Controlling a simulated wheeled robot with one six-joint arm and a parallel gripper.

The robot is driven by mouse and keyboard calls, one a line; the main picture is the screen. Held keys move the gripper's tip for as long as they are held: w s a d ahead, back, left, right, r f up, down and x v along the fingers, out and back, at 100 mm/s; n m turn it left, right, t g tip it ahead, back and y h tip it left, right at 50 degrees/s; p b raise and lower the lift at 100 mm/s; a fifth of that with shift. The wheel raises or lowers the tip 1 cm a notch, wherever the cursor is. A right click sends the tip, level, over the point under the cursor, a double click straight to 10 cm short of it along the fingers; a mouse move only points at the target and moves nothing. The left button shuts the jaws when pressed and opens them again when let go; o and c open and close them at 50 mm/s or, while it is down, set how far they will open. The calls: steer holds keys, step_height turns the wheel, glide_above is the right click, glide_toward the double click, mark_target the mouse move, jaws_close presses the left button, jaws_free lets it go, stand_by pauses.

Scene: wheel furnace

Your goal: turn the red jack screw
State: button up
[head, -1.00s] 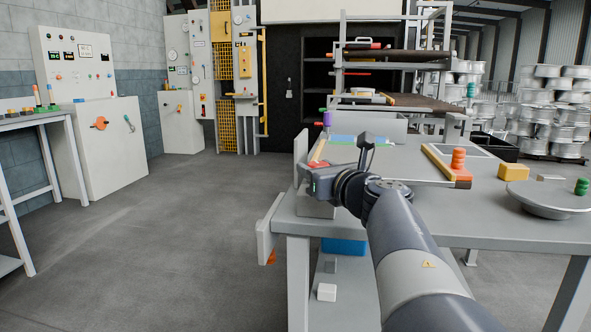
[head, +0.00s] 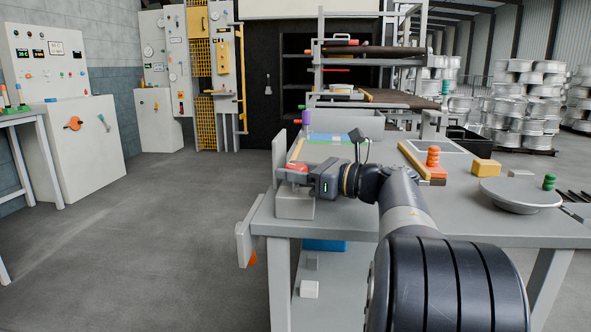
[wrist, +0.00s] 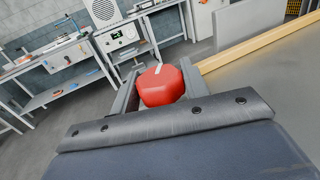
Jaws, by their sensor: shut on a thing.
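The red jack screw (wrist: 161,86) has a faceted red head with a white mark on its top. In the wrist view it sits between the two fingers of my gripper (wrist: 155,82), which is shut on it. In the head view the red head (head: 296,168) shows above a grey block (head: 294,204) at the table's left end. My gripper (head: 304,176) reaches it from the right, held about level. The screw's shaft is hidden.
The grey table (head: 440,222) holds an orange knob (head: 433,156), a yellow block (head: 486,168) and a round grey plate (head: 520,195) to the right. An upright grey panel (head: 279,158) stands behind the block. Open floor lies to the left.

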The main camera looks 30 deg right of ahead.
steer(key=shift+f, duration=0.25)
steer(key=o, duration=0.9)
steer(key=shift+r, duration=0.1)
steer(key=shift+o, duration=0.4)
steer(key=shift+r, duration=0.1)
steer(key=shift+r, duration=0.1)
steer(key=p+v, duration=0.2)
steer(key=v, duration=0.7)
steer(key=shift+s+d, duration=0.25)
steer(key=shift+s+d+f+p, duration=0.25)
steer(key=shift+s+f+p, duration=0.05)
steer(key=shift+s, duration=0.2)
